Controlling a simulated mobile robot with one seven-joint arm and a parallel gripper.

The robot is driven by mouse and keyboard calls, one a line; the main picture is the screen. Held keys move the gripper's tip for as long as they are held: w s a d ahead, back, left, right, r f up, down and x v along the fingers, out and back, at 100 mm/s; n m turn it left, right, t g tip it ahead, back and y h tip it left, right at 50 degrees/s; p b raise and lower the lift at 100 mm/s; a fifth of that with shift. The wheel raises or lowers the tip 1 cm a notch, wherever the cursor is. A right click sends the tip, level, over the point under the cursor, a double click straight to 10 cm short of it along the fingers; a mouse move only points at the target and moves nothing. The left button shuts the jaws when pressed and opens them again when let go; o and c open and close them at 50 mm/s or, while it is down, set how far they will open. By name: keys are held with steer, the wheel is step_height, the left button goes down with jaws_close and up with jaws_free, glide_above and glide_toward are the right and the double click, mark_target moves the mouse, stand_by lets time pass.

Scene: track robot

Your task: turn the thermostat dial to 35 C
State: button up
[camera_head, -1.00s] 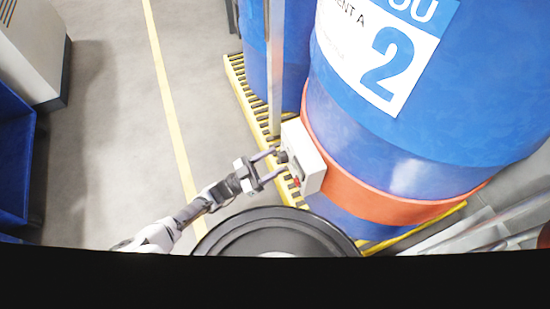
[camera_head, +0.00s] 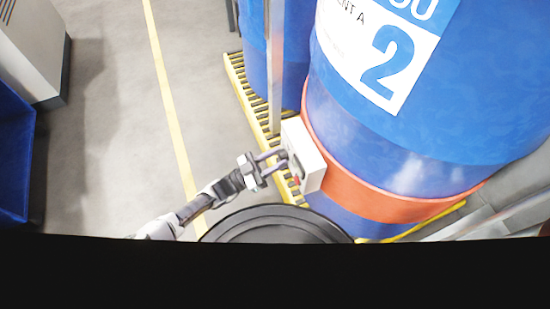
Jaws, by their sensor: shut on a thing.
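A white thermostat box (camera_head: 309,160) is mounted on the orange heater band (camera_head: 383,196) around a large blue drum. Its dial is on the side facing my arm and is mostly hidden behind my gripper's fingers, so I cannot read its setting. A small red part (camera_head: 297,180) shows low on the box. My gripper (camera_head: 281,161) comes in from the left with both fingers up against the box face. It is shut on the dial, with its two fingertips on either side of it.
The blue drum (camera_head: 430,105) carries a label with a large 2. A metal post (camera_head: 276,70) stands left of the box. Yellow-edged grating (camera_head: 247,97) runs below. A black round lid (camera_head: 278,225) is in front. Open floor (camera_head: 110,130) lies to the left.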

steer(key=shift+f, duration=0.1)
steer(key=n+g+y+b, duration=0.1)
steer(key=n+y, duration=0.1)
steer(key=n, duration=1)
steer(key=r+n+y+b, duration=0.1)
steer(key=n+y, duration=0.2)
steer(key=n, duration=0.9)
steer(key=n+g+y+b, duration=0.1)
steer(key=n+y, duration=0.2)
steer(key=n, duration=0.8)
steer(key=shift+r+n+g+b, duration=0.15)
steer(key=shift+n+g+b, duration=0.15)
steer(key=shift+n+b, duration=0.1)
stand_by(0.3)
